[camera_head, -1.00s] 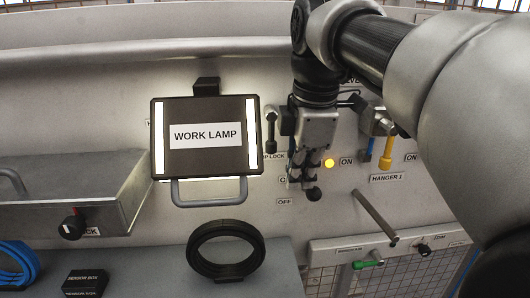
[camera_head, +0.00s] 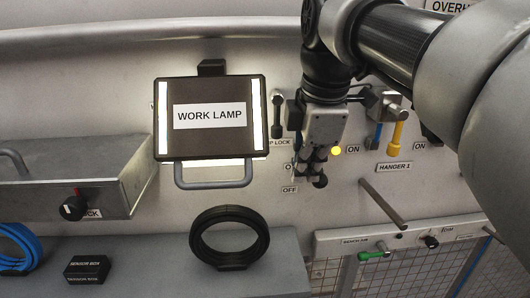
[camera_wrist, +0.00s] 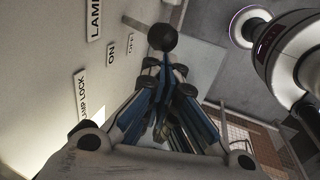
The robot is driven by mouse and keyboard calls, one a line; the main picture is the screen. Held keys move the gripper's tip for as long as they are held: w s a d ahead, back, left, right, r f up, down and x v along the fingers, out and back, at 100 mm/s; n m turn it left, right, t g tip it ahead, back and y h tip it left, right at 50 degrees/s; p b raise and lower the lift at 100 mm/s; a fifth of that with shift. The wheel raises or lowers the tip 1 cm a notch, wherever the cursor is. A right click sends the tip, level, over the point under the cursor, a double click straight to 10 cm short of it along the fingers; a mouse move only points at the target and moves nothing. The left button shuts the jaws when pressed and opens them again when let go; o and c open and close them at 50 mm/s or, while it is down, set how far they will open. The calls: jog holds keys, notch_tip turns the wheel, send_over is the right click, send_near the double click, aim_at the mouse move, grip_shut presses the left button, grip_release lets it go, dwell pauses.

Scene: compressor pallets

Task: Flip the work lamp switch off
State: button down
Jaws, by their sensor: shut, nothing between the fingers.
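The work lamp (camera_head: 210,117) hangs on the panel left of my gripper, and its two side strips glow white. A yellow indicator (camera_head: 336,150) is lit beside the ON label. My gripper (camera_head: 312,172) is shut and empty in front of the panel, just above the OFF label (camera_head: 289,190). The switch's round black knob (camera_head: 321,183) shows at my fingertips. In the wrist view the knob (camera_wrist: 162,37) is just beyond the shut fingers (camera_wrist: 163,75); I cannot tell whether they touch. The switch's lever is mostly hidden behind the gripper.
The lamp lock lever (camera_head: 277,117) is close to my gripper's left. The blue and yellow hanger levers (camera_head: 397,130) are to its right. A metal rod (camera_head: 382,203) sticks out at lower right. A black ring (camera_head: 229,237) stands on the shelf below.

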jog(key=shift+s+f+t+b, duration=0.25)
jog(key=shift+f+t+b, duration=0.15)
jog(key=shift+b, duration=0.65)
notch_tip(320, 180, down, 8)
jog(key=s+t+b, duration=0.2)
jog(key=t+b, duration=0.6)
jog(key=b, duration=1.6)
jog(key=shift+t+b, duration=0.3)
jog(key=shift+t, duration=0.1)
jog(key=shift+s+r, duration=0.1)
jog(key=shift+r, duration=0.05)
jog(key=shift+r+p, duration=0.7)
